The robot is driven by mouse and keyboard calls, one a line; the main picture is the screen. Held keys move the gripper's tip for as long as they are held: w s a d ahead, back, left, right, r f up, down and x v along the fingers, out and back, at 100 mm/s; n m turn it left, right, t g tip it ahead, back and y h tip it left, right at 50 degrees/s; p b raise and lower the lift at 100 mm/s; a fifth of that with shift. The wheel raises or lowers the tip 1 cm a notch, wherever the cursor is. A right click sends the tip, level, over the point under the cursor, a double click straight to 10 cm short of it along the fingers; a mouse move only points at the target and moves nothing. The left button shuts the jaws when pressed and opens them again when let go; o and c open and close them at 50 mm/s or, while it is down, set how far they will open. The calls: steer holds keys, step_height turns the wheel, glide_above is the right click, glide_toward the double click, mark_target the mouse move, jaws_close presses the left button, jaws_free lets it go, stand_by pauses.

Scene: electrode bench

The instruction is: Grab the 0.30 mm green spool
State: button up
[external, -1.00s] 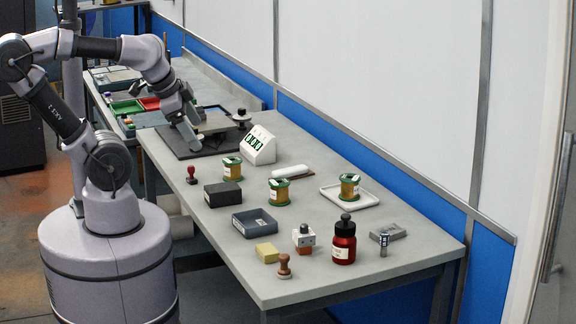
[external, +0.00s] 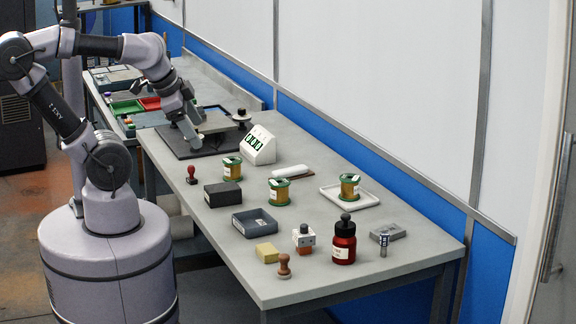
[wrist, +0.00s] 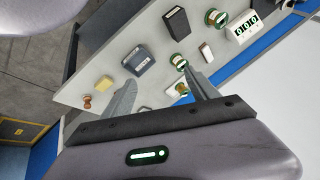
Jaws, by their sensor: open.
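Three spools with green flanges and copper-coloured windings stand on the bench in the external view. One spool (external: 232,170) is beside the black box, a second spool (external: 279,192) is in the middle, and a third spool (external: 349,188) stands on a white tray (external: 372,199). Their labels are too small to read, so I cannot tell which is 0.30 mm. My gripper (external: 193,146) is open and empty at the dark mat, apart from all the spools. In the wrist view, spools (wrist: 216,18) and (wrist: 179,61) show beyond the open fingers (wrist: 158,92).
A black box (external: 222,195), grey-blue bin (external: 254,222), red stamp (external: 191,174), yellow block (external: 267,252) and red bottle (external: 343,241) are spread across the bench.

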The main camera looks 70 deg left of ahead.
steer(key=w+a+r+m+g+p, duration=0.1)
steer(key=w+r+m+g+p, duration=0.1)
steer(key=w+r, duration=0.35)
steer(key=m+g+h+p, duration=0.2)
steer(key=m+g+p, duration=0.15)
steer(key=m, duration=0.25)
glide_above(279, 182)
step_height(279, 182, down, 12)
steer(key=f+b, duration=0.1)
steer(key=f, duration=0.3)
steer(key=f+b, duration=0.2)
steer(key=f, duration=0.2)
steer(key=f+b, duration=0.2)
steer(key=f, duration=0.2)
steer(key=shift+w+a, duration=0.25)
steer(key=shift+w, duration=0.05)
steer(key=f+b, duration=0.1)
steer(key=f, duration=0.2)
steer(key=f+b, duration=0.2)
steer(key=shift+s+d+f, duration=0.1)
steer(key=shift+s+f, duration=0.1)
steer(key=shift+f, duration=0.2)
steer(key=shift+r, duration=0.1)
steer(key=shift+c, duration=1.3)
jaws_close()
